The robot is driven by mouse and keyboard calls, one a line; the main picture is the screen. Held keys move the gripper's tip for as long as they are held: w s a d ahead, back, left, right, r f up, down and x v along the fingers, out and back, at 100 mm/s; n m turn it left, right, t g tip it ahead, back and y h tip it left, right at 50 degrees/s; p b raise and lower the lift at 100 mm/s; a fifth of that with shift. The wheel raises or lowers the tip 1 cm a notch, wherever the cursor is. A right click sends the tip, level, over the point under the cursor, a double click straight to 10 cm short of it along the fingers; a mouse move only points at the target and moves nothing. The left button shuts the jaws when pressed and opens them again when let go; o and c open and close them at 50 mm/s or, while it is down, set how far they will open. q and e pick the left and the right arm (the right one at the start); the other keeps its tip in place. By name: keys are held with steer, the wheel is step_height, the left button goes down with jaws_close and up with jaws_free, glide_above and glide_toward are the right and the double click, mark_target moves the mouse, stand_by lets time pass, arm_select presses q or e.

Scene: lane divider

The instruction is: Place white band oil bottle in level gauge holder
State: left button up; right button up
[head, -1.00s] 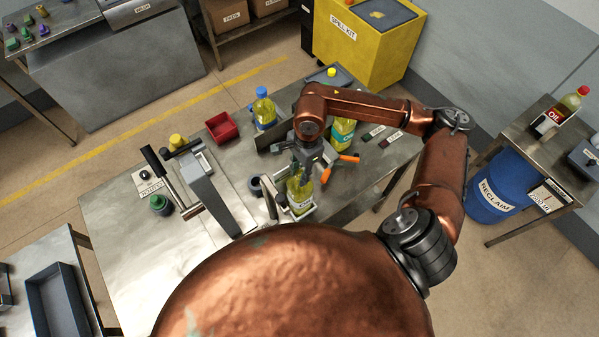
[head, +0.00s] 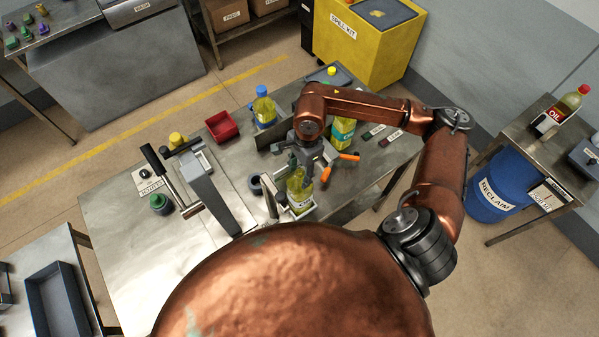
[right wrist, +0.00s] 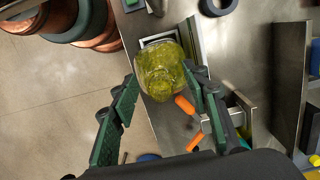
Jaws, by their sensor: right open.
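An oil bottle (head: 299,195) with yellow-green oil and a pale label stands in a small light metal holder (head: 308,212) at the near side of the bench. My right gripper (head: 305,168) is above it, reaching down around its upper part. In the right wrist view the bottle (right wrist: 160,72) lies between the fingertips of my open right gripper (right wrist: 161,78). The holder's metal frame (right wrist: 190,35) shows around the bottle's far side. The bottle's cap is hidden in the head view, and its label cannot be read clearly. My left gripper is out of view.
A blue-capped bottle (head: 264,108) and a yellow-capped bottle (head: 342,128) stand farther back on the bench. An orange handle (head: 349,157) sits right of the holder. A grey lever device (head: 205,185) and a red bin (head: 222,127) are to the left.

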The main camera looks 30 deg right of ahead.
steer(key=shift+r, duration=0.2)
step_height(320, 180, up, 12)
steer(key=d+b, duration=0.1)
steer(key=b, duration=0.1)
steer(key=shift+d+b, duration=0.25)
steer(key=shift+b, duration=0.15)
